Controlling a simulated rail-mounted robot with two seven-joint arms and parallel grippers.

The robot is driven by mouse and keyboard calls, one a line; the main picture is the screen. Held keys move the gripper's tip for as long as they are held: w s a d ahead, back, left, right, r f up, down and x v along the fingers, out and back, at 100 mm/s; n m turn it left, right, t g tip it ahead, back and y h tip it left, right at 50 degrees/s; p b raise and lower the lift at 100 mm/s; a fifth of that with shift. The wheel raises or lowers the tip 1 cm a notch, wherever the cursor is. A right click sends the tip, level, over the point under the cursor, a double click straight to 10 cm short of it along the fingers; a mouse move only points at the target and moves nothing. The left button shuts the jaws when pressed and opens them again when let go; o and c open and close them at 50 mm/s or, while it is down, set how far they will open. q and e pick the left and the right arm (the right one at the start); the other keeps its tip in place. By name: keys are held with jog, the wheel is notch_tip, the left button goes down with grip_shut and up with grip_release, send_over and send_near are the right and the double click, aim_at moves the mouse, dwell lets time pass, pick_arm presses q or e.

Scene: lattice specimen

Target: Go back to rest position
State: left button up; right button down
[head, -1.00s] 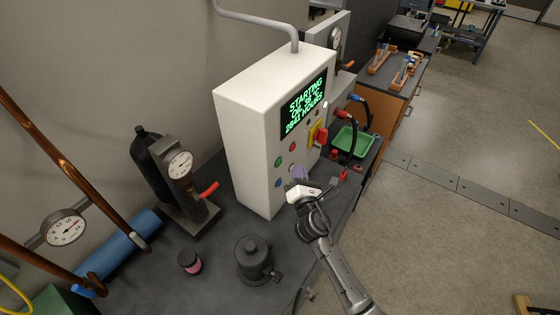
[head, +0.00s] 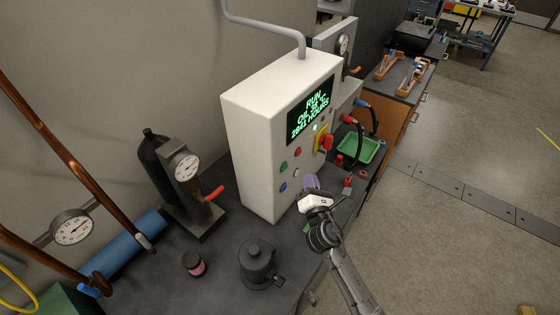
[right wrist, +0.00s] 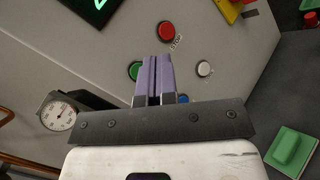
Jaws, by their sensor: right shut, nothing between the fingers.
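My right gripper (head: 311,184) is in front of the lower right part of a white control box (head: 252,130). Its purple fingers are shut and empty; in the right wrist view the fingers (right wrist: 154,78) point toward the box's front panel, apparently apart from it. That panel has a red STOP button (right wrist: 166,31), a green button (right wrist: 134,70), a white button (right wrist: 204,68) and a blue button partly hidden behind the fingers. The box's screen (head: 311,106) reads RUN in green text. My left gripper is not in view.
A black cylinder with a gauge (head: 187,167), a dark pot (head: 258,262) and a small jar (head: 193,264) stand on the dark bench. A green tray (head: 362,150) and black hoses are right of the box. Open floor (head: 455,240) lies to the right.

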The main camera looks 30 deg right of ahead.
jog(key=s+d+f+m+g+h, duration=0.3)
jog(key=d+m+g, duration=0.15)
jog(key=m, duration=0.95)
jog(key=s+a+f+m+g+y, duration=0.2)
jog(key=s+a+m+g+y, duration=0.15)
jog(key=s+a+y, duration=0.4)
jog(key=s+a+f+m+g+y, duration=0.25)
jog(key=s+a+m+y, duration=0.2)
jog(key=s+a, duration=0.6)
jog(key=s+f+g, duration=0.4)
jog(key=s+f, duration=0.1)
jog(key=s, duration=0.7)
notch_tip(320, 180, up, 13)
jog(key=p, duration=1.3)
jog(key=shift+w+h, duration=0.4)
jog(key=shift+w, duration=0.05)
jog(key=shift+f, duration=0.1)
